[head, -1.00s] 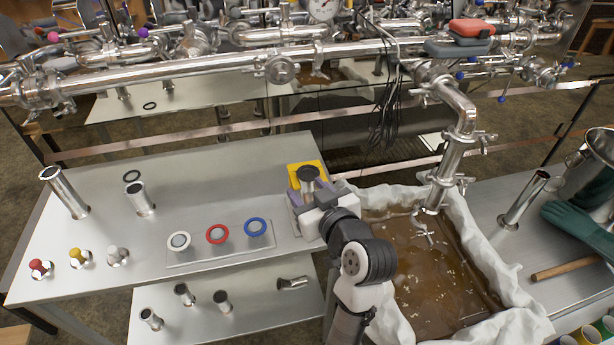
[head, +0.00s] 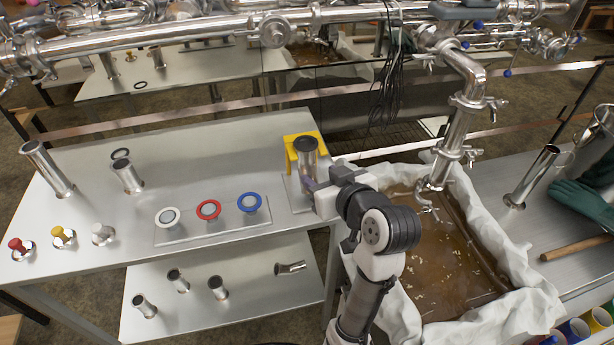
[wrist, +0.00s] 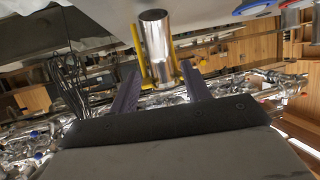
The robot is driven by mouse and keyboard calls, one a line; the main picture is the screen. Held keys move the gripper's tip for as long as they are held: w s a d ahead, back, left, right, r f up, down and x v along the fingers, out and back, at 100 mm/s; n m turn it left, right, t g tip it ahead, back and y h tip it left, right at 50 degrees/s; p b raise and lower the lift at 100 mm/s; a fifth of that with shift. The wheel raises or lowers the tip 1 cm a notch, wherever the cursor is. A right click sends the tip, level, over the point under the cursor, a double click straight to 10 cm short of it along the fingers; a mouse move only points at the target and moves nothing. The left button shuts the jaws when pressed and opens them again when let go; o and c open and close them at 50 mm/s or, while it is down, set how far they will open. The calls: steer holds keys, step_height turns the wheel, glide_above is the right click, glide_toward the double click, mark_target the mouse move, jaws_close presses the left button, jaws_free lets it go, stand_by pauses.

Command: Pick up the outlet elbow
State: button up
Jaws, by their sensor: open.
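A shiny steel pipe piece (head: 307,158) with a dark open top stands upright at the yellow holder (head: 290,152), at the right end of the upper bench. I take it for the outlet elbow, but no bend shows. My gripper (head: 309,184) is beside its lower part, coming from the right and front. In the wrist view the pipe piece (wrist: 155,40) appears between the two purple fingers of my open gripper (wrist: 159,72), with gaps on both sides. The yellow holder (wrist: 137,45) shows just beside it. Its far side is hidden.
Rings in white, red and blue (head: 249,202) lie on a plate to the left. Several short pipes, one bent (head: 290,268), are on the lower shelf (head: 240,307). A cloth-lined syrup pan (head: 440,260) is right of my arm. Steel piping (head: 467,110) runs behind and above.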

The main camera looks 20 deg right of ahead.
mark_target(310, 164)
steer(key=shift+w+f+b, duration=0.3)
steer(key=shift+f+b, duration=0.05)
steer(key=shift+b, duration=0.05)
steer(key=x, duration=0.2)
steer(key=b+x, duration=0.1)
steer(key=x, duration=0.2)
steer(key=r+b+x, duration=0.1)
steer(key=x, duration=0.1)
steer(key=shift+w+f, duration=0.1)
steer(key=shift+w, duration=0.55)
steer(key=c, duration=0.8)
steer(key=shift+s+r, duration=0.1)
steer(key=shift+r, duration=0.1)
